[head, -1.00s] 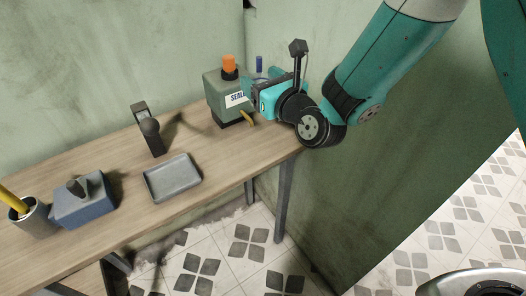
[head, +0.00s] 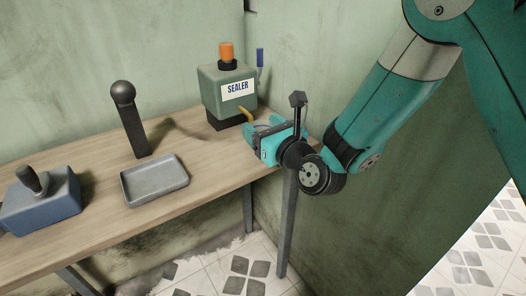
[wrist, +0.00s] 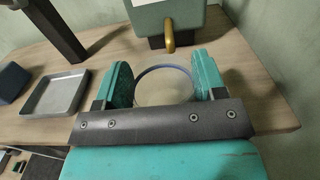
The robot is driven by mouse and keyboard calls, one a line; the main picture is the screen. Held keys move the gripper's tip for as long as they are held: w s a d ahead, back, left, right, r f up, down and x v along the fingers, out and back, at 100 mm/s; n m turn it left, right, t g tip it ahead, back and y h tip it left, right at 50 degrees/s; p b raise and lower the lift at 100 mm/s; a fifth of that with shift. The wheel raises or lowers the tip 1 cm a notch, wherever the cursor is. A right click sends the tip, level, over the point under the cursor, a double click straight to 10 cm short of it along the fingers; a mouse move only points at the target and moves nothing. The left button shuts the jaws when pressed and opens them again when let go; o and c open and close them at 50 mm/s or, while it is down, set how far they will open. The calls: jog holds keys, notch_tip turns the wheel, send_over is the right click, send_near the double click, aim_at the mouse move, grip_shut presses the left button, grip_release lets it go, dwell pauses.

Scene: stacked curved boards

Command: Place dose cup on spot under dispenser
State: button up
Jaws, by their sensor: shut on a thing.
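The dispenser (head: 228,92) is a green box labelled SEALER with an orange cap, standing at the back right of the bench. Its yellow spout (head: 246,115) points down at the front and also shows at the top of the wrist view (wrist: 169,35). My gripper (head: 250,138) is in front of and below the spout, near the bench's right end. In the wrist view my gripper (wrist: 163,70) is shut on the dose cup (wrist: 163,88), a round pale cup with a blue rim. The cup is hidden in the head view. I cannot make out a marked spot under the spout.
A grey tray (head: 154,182) lies left of my gripper, with a dark post with a ball top (head: 132,120) behind it. A blue box with a dark knob (head: 42,205) stands further left. A blue lever (head: 260,58) is beside the dispenser. A wall closes the right side.

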jog(key=shift+f+b, duration=1.5)
jog(key=shift+f, duration=0.35)
jog(key=shift+f, duration=0.2)
jog(key=o, duration=1)
jog(key=shift+r, duration=0.1)
